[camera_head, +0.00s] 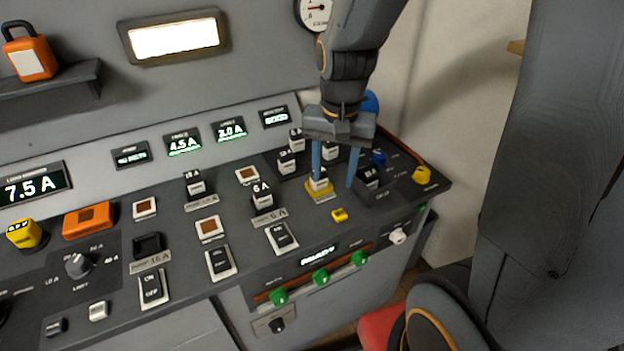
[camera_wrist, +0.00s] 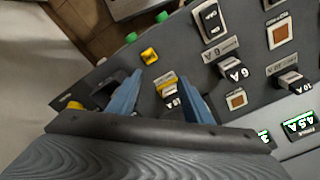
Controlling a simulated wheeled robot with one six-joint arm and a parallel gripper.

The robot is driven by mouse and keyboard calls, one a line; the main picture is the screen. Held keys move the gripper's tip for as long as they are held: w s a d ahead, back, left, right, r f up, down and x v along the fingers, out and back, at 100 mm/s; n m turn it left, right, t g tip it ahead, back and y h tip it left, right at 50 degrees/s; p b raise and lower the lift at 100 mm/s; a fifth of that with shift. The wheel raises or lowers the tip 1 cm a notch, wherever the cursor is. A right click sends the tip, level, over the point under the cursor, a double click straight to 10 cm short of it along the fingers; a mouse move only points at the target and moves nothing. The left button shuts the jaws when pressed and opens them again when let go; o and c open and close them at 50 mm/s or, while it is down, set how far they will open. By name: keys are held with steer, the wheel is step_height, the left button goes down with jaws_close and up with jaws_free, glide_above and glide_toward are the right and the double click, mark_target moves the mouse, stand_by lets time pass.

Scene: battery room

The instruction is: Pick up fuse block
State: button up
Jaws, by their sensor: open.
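My gripper (camera_head: 334,182) is open, with its two blue fingers pointing down over the right part of the console. A small dark fuse block (camera_head: 319,182) with a white label sits in a yellow-edged socket (camera_head: 321,195). The left finger overlaps part of this block in the head view. In the wrist view, the block (camera_wrist: 170,102) shows between the fingers of my gripper (camera_wrist: 159,78), nearer the right finger. The fingers do not appear closed on it. Contact with either finger cannot be told.
A yellow button (camera_head: 339,215) lies in front. Green knobs (camera_head: 321,277) line the front edge. Displays (camera_head: 230,129) stand behind.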

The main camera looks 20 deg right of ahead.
steer(key=w+m+g+b, duration=0.1)
steer(key=w+m, duration=0.8)
steer(key=m, duration=0.1)
steer(key=shift+w+f, duration=0.1)
steer(key=shift+w, duration=0.1)
steer(key=shift+s+f+p, duration=0.1)
steer(key=shift+f+p, duration=1.2)
steer(key=shift+f, duration=2.55)
jaws_close()
steer(key=shift+r, duration=0.1)
